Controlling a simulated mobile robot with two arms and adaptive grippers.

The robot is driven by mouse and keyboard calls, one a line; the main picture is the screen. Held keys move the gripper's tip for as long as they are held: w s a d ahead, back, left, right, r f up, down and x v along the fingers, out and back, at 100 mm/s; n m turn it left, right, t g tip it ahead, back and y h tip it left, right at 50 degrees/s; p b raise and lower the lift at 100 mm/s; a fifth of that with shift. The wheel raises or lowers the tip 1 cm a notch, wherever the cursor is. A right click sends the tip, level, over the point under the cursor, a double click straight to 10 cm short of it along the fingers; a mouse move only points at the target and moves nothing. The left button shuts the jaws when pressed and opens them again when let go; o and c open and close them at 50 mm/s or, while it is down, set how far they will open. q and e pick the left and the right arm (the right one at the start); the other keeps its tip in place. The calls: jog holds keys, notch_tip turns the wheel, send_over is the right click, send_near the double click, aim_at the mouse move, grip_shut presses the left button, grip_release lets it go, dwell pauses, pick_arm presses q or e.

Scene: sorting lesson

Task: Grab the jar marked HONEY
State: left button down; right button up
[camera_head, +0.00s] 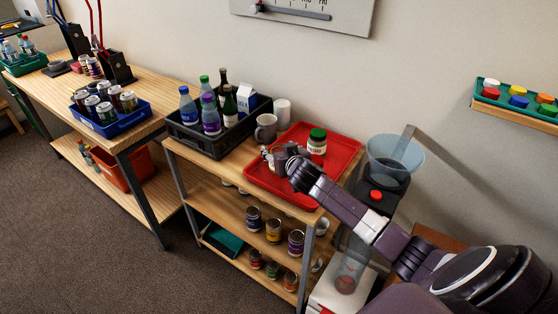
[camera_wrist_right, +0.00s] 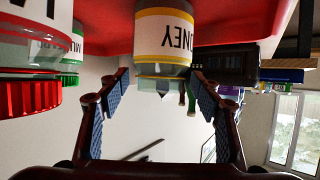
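The jar marked HONEY (camera_wrist_right: 165,38) shows upside down in the right wrist view, with a yellow-edged white label and a greyish lid. My right gripper (camera_wrist_right: 159,80) is open, its fingertips on either side of the jar's lid end with gaps showing. In the head view my right gripper (camera_head: 277,157) is over the left part of the red tray (camera_head: 336,171) and largely hides what is there; I cannot make out the honey jar clearly. A green-lidded jar (camera_head: 317,141) stands on the tray to the gripper's right. My left gripper is not in view.
In the wrist view a red-lidded jar (camera_wrist_right: 30,95) and a green-lidded jar (camera_wrist_right: 72,48) are left of the honey jar. A dark crate of bottles (camera_head: 197,139) and a grey mug (camera_head: 266,127) stand left of the tray. A blender-like machine (camera_head: 377,185) stands to the right.

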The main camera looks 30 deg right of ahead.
jog(key=shift+f, duration=0.1)
jog(key=c, duration=1.3)
jog(key=shift+c, duration=0.3)
